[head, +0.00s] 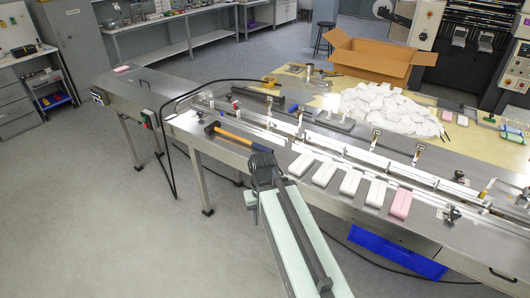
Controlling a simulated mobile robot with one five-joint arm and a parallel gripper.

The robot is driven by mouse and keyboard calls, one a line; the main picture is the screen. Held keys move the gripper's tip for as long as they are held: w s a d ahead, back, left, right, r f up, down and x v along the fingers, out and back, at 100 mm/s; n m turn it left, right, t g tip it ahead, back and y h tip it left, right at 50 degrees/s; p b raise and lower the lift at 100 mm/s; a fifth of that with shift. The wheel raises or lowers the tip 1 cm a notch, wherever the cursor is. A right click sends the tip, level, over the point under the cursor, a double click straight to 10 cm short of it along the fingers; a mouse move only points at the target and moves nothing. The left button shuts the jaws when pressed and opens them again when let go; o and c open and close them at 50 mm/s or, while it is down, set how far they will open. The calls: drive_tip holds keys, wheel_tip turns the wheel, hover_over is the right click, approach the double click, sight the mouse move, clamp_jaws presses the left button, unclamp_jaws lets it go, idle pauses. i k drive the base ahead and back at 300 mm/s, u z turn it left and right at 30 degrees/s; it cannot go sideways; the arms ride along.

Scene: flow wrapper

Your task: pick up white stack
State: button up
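Several white stacks (350,182) lie in a row along the near edge of the steel machine bed, in the head view. The leftmost white stack (301,164) lies closest to my gripper. A pink stack (401,203) ends the row on the right. My gripper (263,160) is at the end of my arm, by the front edge of the bed and left of the row. It appears apart from the stacks. Its fingers are small and dark, and I cannot tell whether they are open or shut.
A hammer-like tool with an orange handle (234,138) lies on the bed just behind my gripper. Metal rails (345,150) run behind the row. A heap of white packets (385,107) and an open cardboard box (372,59) are farther back. A blue bin (397,253) sits below the bed.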

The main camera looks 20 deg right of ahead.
sight(306, 161)
drive_tip(key=u, duration=0.35)
drive_tip(key=i, duration=1)
drive_tip(key=u, duration=0.3)
drive_tip(key=k, duration=0.7)
drive_tip(key=u, duration=0.2)
drive_tip(key=i, duration=0.7)
drive_tip(key=z, duration=0.05)
